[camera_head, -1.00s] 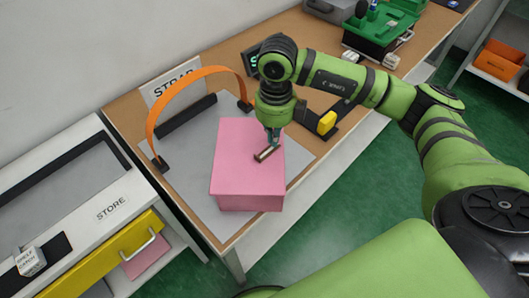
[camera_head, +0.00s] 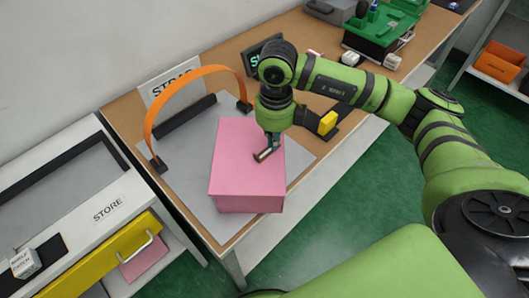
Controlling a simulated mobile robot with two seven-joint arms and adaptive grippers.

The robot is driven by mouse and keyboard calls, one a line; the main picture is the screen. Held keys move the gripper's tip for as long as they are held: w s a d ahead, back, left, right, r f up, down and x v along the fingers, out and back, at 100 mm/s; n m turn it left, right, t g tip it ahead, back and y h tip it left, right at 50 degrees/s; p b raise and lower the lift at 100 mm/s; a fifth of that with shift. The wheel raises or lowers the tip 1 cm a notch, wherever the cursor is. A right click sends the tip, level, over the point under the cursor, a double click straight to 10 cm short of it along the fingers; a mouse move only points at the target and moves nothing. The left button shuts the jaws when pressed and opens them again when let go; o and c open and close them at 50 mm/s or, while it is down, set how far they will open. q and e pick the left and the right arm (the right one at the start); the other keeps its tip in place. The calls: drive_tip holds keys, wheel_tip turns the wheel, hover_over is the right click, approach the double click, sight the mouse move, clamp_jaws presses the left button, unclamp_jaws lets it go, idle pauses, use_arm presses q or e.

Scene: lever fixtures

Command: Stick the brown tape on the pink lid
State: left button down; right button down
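The pink box with its pink lid (camera_head: 240,172) sits on the grey mat on the workbench. A small brown tape strip (camera_head: 263,155) shows at the lid's right part, under my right gripper. My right gripper (camera_head: 270,146) points down over the lid with its fingertips at the strip. Its fingers are close together on the strip, which looks to be at or just above the lid surface; I cannot tell whether it touches. My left gripper is not in view.
An orange arched strap (camera_head: 192,75) stands left of the box beside a black bar (camera_head: 187,117). A yellow-tipped black fixture (camera_head: 327,122) is right of the gripper. A green toolbox (camera_head: 378,36) stands at the back. The grey mat's (camera_head: 195,175) left part is clear.

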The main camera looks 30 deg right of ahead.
idle(0.3)
drive_tip(key=shift+r+p, duration=2.05)
drive_tip(key=shift+r, duration=1.45)
